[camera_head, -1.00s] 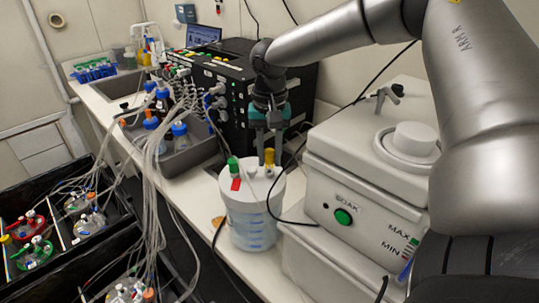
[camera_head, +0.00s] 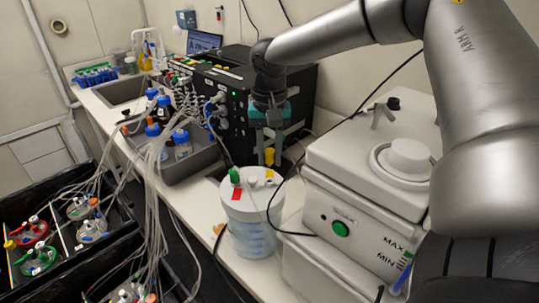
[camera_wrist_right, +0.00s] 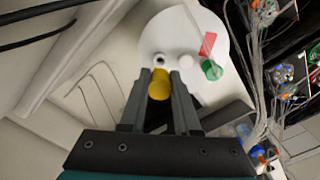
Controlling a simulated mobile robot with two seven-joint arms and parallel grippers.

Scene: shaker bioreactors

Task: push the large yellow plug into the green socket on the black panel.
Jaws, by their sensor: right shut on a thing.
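The large yellow plug (camera_head: 269,156) is between the fingers of my right gripper (camera_head: 268,150), which is shut on it above the white-lidded jar (camera_head: 254,215). In the right wrist view the plug (camera_wrist_right: 159,86) sits between the two fingertips (camera_wrist_right: 160,80), with a holed port on the lid just beyond. The black panel (camera_head: 235,125) is the front of a black box behind the gripper, crowded with connectors and tubes. I cannot single out the green socket on it. My left gripper is not in view.
A green cap (camera_head: 234,175) and red tag (camera_head: 237,194) are on the jar lid. A white bath unit (camera_head: 340,200) stands close on the right, with a black cable running past the jar. Bottles stand in a grey tray (camera_head: 190,160) on the left. Loose tubes hang over the bench edge.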

